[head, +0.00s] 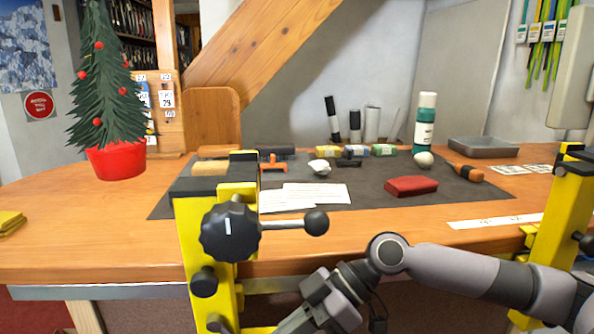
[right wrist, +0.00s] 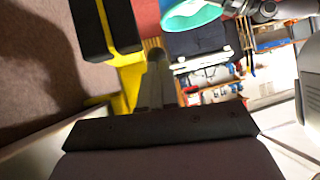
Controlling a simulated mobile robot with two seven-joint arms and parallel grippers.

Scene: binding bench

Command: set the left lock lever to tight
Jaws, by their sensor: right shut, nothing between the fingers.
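The left lock lever (head: 280,223) is a metal rod with a black ball end, fixed to a black lobed knob (head: 222,240) on the left yellow stand (head: 192,230). The rod points right, nearly level. A short white mark shows upright on the knob. My right arm comes in from the right, below the lever, and its hand runs off the bottom edge of the head view. In the right wrist view my right gripper (right wrist: 158,75) is shut and empty, beside a yellow and black part (right wrist: 125,30). Contact there cannot be told. My left gripper is in neither view.
A second yellow stand (head: 552,215) is at the right. On the bench (head: 90,230), a dark mat (head: 385,210) holds papers, a red pouch (head: 410,186) and small tools. A potted tree (head: 115,160) stands at the left. Black knobs (head: 204,281) jut from the left stand below the lever.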

